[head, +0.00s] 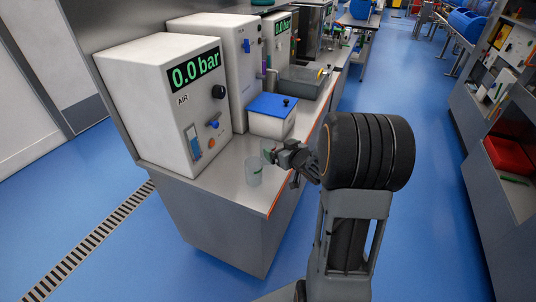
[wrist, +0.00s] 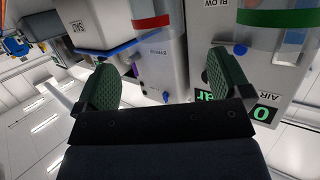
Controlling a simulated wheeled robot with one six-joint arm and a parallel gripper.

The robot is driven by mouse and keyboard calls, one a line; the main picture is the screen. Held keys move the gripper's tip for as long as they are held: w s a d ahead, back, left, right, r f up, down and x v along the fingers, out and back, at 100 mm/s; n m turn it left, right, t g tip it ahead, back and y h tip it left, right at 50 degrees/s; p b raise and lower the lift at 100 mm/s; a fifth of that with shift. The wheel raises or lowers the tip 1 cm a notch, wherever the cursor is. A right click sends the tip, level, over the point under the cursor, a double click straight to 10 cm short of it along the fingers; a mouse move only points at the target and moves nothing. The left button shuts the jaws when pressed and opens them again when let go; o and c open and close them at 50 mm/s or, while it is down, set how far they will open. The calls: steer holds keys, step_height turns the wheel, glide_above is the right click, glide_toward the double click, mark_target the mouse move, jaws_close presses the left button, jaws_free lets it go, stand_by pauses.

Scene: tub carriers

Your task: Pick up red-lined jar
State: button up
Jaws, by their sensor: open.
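My gripper (head: 270,154) is open above the bench top, close to a clear jar. In the wrist view my gripper (wrist: 163,66) shows two green-padded fingers spread wide with nothing between the pads. A clear jar with a red line (wrist: 150,21) is at the top of the wrist view, beyond the fingertips and roughly between their directions. It is cut off by the frame edge. A clear jar with a green band (wrist: 278,19) is at the top right, outside the fingers. In the head view one clear jar (head: 254,174) stands upright near the bench front; I cannot make out a red-lined one there.
A white AIR cabinet (head: 170,95) reading 0.0 bar stands left of the jar. A blue-lidded white box (head: 271,120) stands behind my gripper, with a grey tray (head: 304,82) beyond. The bench's front end (head: 240,200) is mostly clear. Blue floor lies open to the right.

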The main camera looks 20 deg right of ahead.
mark_target(264, 139)
steer(key=shift+x, duration=4.25)
steer(key=shift+r, duration=0.1)
steer(key=c, duration=1.3)
